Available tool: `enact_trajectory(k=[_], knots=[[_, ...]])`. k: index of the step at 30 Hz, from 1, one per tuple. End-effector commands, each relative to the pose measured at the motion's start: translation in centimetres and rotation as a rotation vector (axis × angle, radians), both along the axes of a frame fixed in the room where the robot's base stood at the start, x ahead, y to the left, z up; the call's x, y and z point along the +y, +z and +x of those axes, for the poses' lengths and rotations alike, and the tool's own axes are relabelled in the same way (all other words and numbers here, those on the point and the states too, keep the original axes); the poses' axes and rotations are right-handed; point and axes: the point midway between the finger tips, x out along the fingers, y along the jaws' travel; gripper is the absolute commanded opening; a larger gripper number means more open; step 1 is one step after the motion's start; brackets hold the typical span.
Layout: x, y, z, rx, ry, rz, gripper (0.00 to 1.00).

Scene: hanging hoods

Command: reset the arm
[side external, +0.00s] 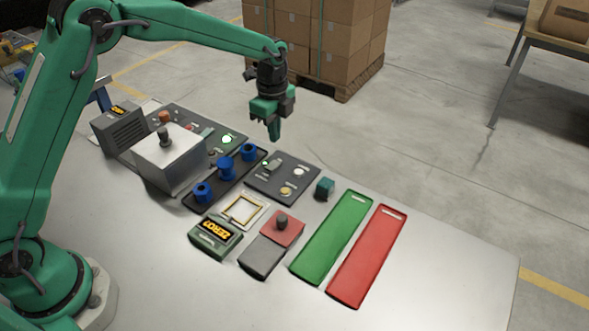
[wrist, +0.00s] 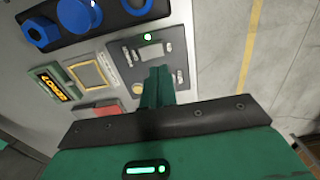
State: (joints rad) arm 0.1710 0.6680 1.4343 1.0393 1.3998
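My green gripper (side external: 274,132) hangs in the air above the far side of the table, over the dark control panel (side external: 270,186). Its two fingers (wrist: 157,84) are together in the wrist view with nothing seen between them. The panel also shows in the wrist view (wrist: 125,73), with a green light, a pale button and a yellowish button. No part of the gripper visibly touches the panel. The fingers hide part of the panel in the wrist view.
Blue spools (side external: 227,170) stand on a black tray, beside a white box (side external: 168,160) with a knob. The table's right side is clear.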

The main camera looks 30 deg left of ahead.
Motion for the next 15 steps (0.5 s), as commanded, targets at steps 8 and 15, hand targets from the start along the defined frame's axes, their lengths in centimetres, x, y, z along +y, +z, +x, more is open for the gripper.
enact_trajectory(k=[8,15], knots=[[0.5,1.6,-0.7,-0.019,0.053,-0.004,0.00],[1.8,5.7,-3.0,-0.068,0.208,-0.017,0.00]])
